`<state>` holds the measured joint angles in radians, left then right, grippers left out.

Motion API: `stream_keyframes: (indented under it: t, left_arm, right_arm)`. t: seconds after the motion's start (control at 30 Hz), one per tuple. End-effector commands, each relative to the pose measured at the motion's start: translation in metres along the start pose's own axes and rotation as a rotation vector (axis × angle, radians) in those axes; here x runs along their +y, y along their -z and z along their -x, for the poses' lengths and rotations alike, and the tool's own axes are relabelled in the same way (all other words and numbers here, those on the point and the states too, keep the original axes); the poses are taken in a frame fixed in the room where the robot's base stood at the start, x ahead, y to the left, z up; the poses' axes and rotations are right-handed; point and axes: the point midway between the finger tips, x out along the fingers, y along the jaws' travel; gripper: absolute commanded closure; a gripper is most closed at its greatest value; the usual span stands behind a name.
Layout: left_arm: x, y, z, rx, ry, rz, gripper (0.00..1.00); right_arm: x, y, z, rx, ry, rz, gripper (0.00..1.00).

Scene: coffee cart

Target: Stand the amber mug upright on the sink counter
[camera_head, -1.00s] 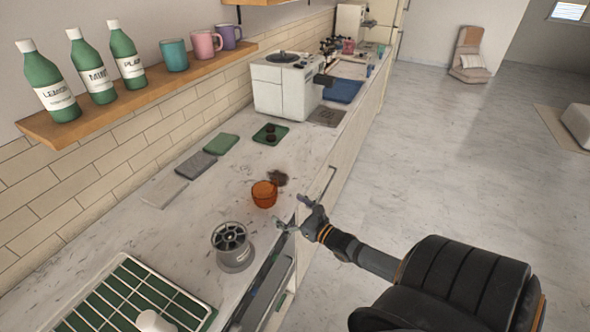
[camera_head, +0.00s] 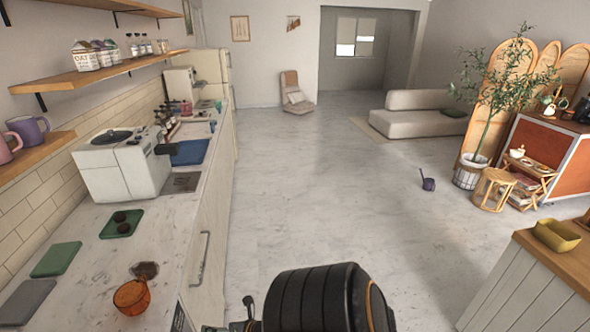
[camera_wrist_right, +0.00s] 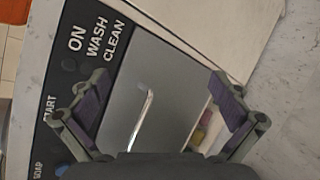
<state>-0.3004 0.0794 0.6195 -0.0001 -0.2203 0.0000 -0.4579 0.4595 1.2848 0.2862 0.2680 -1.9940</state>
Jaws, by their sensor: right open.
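The amber mug (camera_head: 132,297) is on the marble counter (camera_head: 85,305) at the lower left of the head view. I cannot tell for sure whether it stands or lies. An orange patch at the upper left edge of the right wrist view, probably the mug (camera_wrist_right: 8,45), is only partly in view. My right gripper (camera_wrist_right: 158,92) is open and empty in the wrist view, over a grey panel on the counter front. In the head view, only a bit of this gripper (camera_head: 248,310) shows at the bottom edge, right of the counter. My left gripper is not in view.
A dark brown patch (camera_head: 145,270) lies beside the mug. A green tray with dark round things (camera_head: 122,223), a green mat (camera_head: 56,259) and a white machine (camera_head: 120,170) are farther along. A handle (camera_head: 203,257) sticks out from the cabinet front.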

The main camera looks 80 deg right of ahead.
Motion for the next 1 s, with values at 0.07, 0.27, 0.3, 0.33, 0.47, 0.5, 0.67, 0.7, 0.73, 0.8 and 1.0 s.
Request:
stream_keyframes:
  t: [0.07,0.27,0.3,0.33,0.47,0.5,0.67,0.7,0.73,0.8,1.0]
  left_arm:
    - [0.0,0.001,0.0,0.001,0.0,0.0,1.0]
    - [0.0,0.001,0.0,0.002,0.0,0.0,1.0]
    - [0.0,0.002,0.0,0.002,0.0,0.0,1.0]
    - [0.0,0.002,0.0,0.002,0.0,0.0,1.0]
    - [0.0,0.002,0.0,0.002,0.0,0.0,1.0]
    - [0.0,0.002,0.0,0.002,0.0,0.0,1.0]
    - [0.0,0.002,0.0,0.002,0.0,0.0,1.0]
    - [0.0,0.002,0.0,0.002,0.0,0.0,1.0]
    - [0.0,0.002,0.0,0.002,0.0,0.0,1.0]
    - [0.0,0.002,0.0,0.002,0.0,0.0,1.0]
    - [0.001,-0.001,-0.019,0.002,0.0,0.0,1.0]
  right_arm:
    - [-0.056,0.043,0.009,0.029,0.172,-0.34,0.0]
    - [-0.164,0.172,0.067,-0.091,0.64,-1.183,0.0]
    - [-0.177,0.198,0.083,-0.147,0.727,-1.322,0.0]
    - [-0.185,0.215,0.095,-0.192,0.787,-1.417,0.0]
    - [-0.206,0.274,0.138,-0.388,0.982,-1.704,0.0]
    - [-0.208,0.285,0.147,-0.436,1.019,-1.758,0.0]
    - [-0.213,0.304,0.165,-0.534,1.082,-1.85,0.0]
    - [-0.213,0.305,0.166,-0.538,1.084,-1.855,0.0]
    - [-0.213,0.305,0.166,-0.539,1.083,-1.855,0.0]
    - [-0.213,0.304,0.165,-0.538,1.082,-1.855,0.0]
    - [-0.227,0.315,0.157,-0.536,1.08,-1.854,0.0]
